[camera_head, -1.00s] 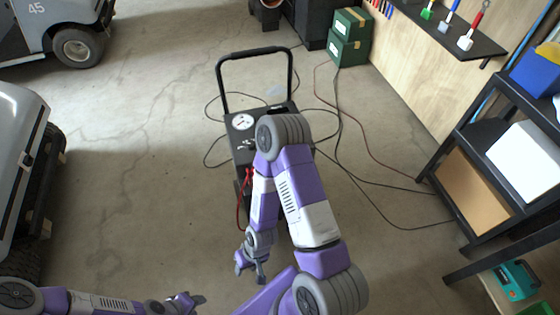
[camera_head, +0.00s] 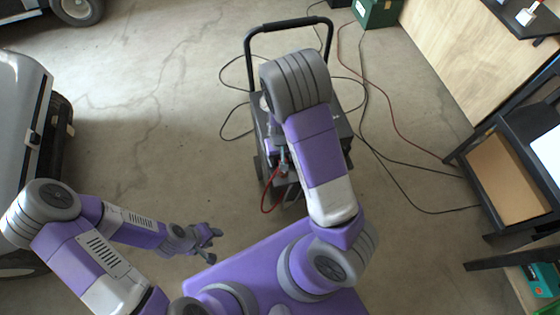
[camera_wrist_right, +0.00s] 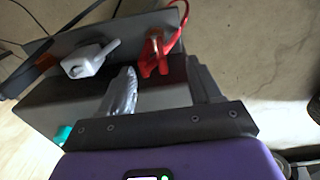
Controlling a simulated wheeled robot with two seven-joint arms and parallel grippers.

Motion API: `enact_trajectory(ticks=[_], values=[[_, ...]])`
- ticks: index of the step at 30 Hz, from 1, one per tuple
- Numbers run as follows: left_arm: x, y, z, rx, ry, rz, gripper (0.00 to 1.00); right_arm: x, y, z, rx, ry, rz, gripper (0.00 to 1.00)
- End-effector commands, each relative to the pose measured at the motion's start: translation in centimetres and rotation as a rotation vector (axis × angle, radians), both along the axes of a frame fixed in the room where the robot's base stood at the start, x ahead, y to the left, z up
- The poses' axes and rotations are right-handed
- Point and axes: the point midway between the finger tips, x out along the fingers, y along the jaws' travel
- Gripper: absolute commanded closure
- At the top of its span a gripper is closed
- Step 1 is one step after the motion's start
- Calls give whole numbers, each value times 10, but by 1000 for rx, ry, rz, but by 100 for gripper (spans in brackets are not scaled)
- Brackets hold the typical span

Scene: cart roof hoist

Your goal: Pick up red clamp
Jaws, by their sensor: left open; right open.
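The red clamp (camera_wrist_right: 153,56) shows in the right wrist view on the upper edge of the dark cart, with a red cable rising from it. My right gripper (camera_wrist_right: 163,78) is open and empty, its two fingers pointing toward the cart, with the clamp beyond the gap between them. In the head view my right gripper is largely hidden by my arm near the cart (camera_head: 341,129); a red cable (camera_head: 265,199) hangs there. My left gripper (camera_head: 210,238) is open and empty above the floor, left of the cart.
A light grey handle-like part (camera_wrist_right: 86,61) sits left of the clamp. The cart's black push handle (camera_head: 248,60) rises at its far side. Cables lie on the floor. A vehicle (camera_head: 22,95) stands left and a shelf (camera_head: 510,180) right. Floor between vehicle and cart is clear.

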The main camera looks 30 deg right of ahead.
Motion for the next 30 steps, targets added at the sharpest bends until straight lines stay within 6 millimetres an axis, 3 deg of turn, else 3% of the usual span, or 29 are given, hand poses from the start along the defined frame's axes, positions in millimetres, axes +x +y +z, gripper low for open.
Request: enact_trajectory(ticks=[15, 23, 30], values=[[0, 0, -35, 0, 0, 0, 57, -7, -5, -65, -1, 2, -2, 37], [0, 0, -34, 0, 0, 0, 57, -6, -4, -66, 0, 0, 0, 37], [0, 0, -34, 0, 0, 0, 57, -6, -5, -66, 0, 1, 0, 73]])
